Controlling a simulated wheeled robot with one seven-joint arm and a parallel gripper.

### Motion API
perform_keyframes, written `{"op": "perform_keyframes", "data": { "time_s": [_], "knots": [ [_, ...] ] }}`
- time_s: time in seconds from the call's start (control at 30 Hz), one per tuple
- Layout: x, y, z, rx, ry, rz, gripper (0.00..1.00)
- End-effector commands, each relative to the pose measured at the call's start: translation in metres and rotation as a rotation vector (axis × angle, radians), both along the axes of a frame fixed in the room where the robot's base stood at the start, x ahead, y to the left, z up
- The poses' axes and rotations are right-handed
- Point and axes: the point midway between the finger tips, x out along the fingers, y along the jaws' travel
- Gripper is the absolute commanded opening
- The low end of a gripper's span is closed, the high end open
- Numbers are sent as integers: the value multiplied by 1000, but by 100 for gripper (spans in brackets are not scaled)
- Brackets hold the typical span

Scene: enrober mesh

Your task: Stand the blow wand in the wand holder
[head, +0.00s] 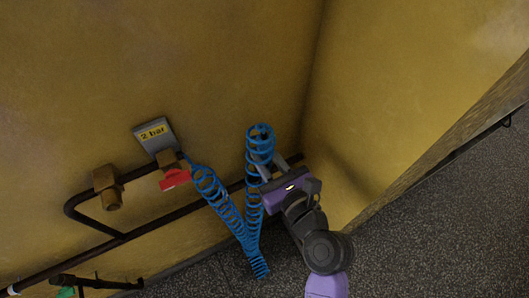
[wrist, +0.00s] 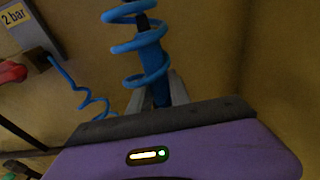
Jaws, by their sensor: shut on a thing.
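My gripper (head: 279,166) is at the yellow wall's corner. In the wrist view its two grey fingers (wrist: 157,92) are shut on the blow wand (wrist: 155,62), a blue body with a dark upper end. The wand stands roughly upright above the gripper. Loops of blue coiled hose (wrist: 123,47) pass around it. In the head view the wand is mostly hidden among the coils (head: 254,205). I cannot clearly make out the wand holder; a dark bracket (head: 100,284) with a green part shows at the lower left, and I cannot tell what it is.
A dark pipe (head: 150,227) runs along the wall, with brass fittings (head: 108,188) and a red valve handle (head: 174,179). A "2 bar" sign (head: 155,134) is above. The hose hangs from the valve in a V. Speckled floor (head: 440,215) is open at right.

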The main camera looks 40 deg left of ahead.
Motion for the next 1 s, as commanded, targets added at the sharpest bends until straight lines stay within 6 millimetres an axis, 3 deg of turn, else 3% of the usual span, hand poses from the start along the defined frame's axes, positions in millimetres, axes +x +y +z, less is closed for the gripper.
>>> {"op": "perform_keyframes", "data": {
  "time_s": [0.1, 0.13, 0.23, 0.27, 0.63, 1.0],
  "knots": [
    [0, 0, 1, 1, 0, 0, 0],
    [0, 0, 1, 1, 0, 0, 27],
    [0, 0, 1, 1, 0, 0, 47],
    [0, 0, 1, 1, 0, 0, 49],
    [-2, -5, 0, -1, 1, 0, 49],
    [-23, -56, 8, 1, 2, -2, 49]
  ]
}}
